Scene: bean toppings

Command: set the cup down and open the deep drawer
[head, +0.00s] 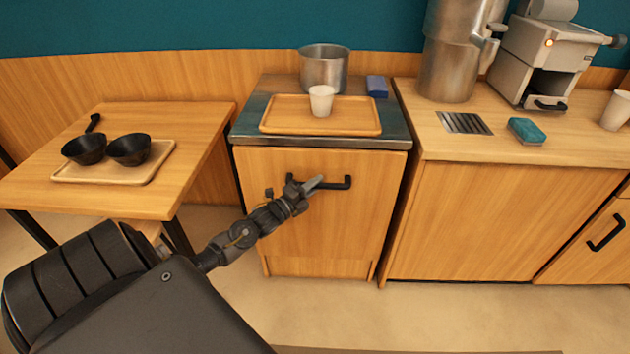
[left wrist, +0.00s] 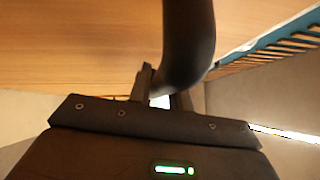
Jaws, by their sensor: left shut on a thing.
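The white cup (head: 321,101) stands upright on a wooden tray (head: 278,128) on top of the middle cabinet, with no gripper on it. Below it is the deep drawer (head: 325,225), a tall wooden front with a black bar handle (head: 342,183); its front looks flush with the cabinet. My left gripper (head: 312,185) is at the handle, shut on it. In the left wrist view the dark handle (left wrist: 188,45) runs down between the fingers (left wrist: 160,97). The part of the handle between the fingers is hidden. My right gripper is in neither view.
A metal pot (head: 325,68) and a blue block (head: 377,86) stand behind the tray. A table at left holds two black bowls (head: 130,149) on a tray (head: 75,174). A counter at right holds a coffee machine (head: 545,60) and a sponge (head: 528,131). The floor before the drawer is clear.

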